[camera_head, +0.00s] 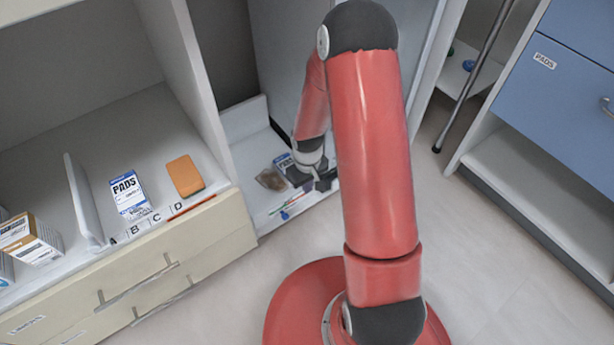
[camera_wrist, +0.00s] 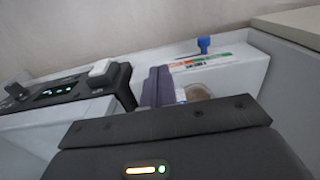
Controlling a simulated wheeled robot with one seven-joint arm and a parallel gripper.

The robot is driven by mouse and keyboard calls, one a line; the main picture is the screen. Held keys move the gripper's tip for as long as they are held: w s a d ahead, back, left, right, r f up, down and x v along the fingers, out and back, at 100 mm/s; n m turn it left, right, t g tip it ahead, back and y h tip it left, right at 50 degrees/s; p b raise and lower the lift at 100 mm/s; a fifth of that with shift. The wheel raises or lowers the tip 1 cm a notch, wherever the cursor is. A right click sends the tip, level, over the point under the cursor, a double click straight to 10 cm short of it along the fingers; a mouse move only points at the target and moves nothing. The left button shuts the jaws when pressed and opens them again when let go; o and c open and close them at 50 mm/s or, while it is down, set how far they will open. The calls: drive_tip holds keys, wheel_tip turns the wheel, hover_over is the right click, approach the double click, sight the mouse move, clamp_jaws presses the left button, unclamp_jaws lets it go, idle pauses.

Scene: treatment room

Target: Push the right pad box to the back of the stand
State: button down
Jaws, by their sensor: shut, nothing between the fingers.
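My gripper (camera_head: 306,180) reaches down over the low white stand (camera_head: 262,205), right of the shelf unit. In the wrist view my gripper (camera_wrist: 158,88) is shut, with its dark fingers together and empty. A small blue-and-white box (camera_head: 283,160) lies on the stand just behind my gripper, partly hidden by it. I cannot tell whether they touch, and its label is not readable. A white and blue box marked PADS (camera_head: 128,192) stands on the shelf to the left, clear of my gripper.
A brown item (camera_head: 270,179) and a blue-headed item (camera_head: 285,214) lie on the stand. A dark device with a green display (camera_wrist: 58,92) is close left of my fingers in the wrist view. Floor is clear at right.

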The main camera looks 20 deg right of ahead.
drive_tip(key=shift+w+a+f, duration=0.2)
drive_tip(key=shift+w+f, duration=0.15)
drive_tip(key=shift+w, duration=0.3)
drive_tip(key=shift+w+a+f, duration=0.25)
drive_tip(key=shift+w+f, duration=0.1)
drive_tip(key=shift+w, duration=0.3)
drive_tip(key=shift+w+a+f, duration=0.2)
drive_tip(key=shift+w+f, duration=0.15)
drive_tip(key=shift+w, duration=0.3)
